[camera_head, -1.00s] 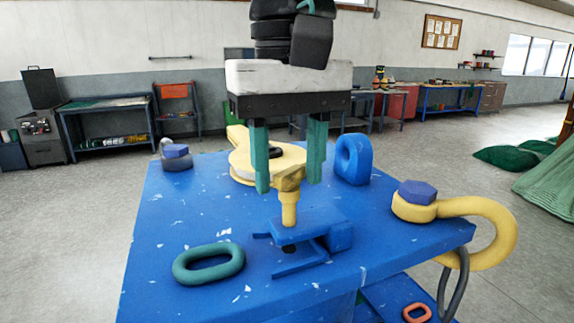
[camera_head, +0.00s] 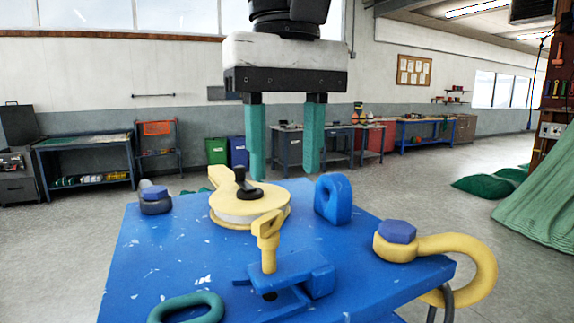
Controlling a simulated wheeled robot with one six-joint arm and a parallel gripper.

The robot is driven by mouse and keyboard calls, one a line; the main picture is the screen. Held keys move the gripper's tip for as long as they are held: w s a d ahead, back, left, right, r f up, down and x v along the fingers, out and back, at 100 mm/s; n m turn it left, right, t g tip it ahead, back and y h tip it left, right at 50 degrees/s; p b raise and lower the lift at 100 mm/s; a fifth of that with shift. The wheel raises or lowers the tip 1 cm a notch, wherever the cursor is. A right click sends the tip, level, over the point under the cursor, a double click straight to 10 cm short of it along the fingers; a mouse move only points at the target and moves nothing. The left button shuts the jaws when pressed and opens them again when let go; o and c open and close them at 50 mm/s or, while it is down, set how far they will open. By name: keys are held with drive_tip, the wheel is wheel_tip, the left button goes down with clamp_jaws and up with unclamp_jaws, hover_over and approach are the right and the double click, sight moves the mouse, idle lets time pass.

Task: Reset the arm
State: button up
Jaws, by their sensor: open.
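My gripper (camera_head: 285,180) is open and empty, with its two green fingers pointing down. In the picture its fingertips sit just above the yellow pulley-like block (camera_head: 246,208) on the blue table. A yellow pin with a flat head (camera_head: 267,245) stands upright at a blue bracket (camera_head: 290,275) in front of the block; it is clear of the fingers.
The blue table (camera_head: 150,262) also bears a blue lug (camera_head: 333,199), a yellow shackle with a blue hex head (camera_head: 397,240), a green ring (camera_head: 186,307) and a grey shackle (camera_head: 155,199). Green netting (camera_head: 540,205) lies at right. Workbenches line the far wall.

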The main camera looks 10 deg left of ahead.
drive_tip(key=s+d+f+m+t, duration=0.1)
drive_tip(key=d+f+m, duration=0.1)
drive_tip(key=d+f, duration=0.85)
drive_tip(key=s+d+f+m, duration=0.15)
drive_tip(key=d+f, duration=0.45)
drive_tip(key=d, duration=0.9)
drive_tip(key=s+d+f+m, duration=0.2)
drive_tip(key=d+f, duration=0.3)
drive_tip(key=f, duration=0.3)
drive_tip(key=shift+s+f, duration=0.25)
drive_tip(key=shift+s, duration=0.65)
drive_tip(key=shift+a+m, duration=0.1)
drive_tip(key=shift+m, duration=0.15)
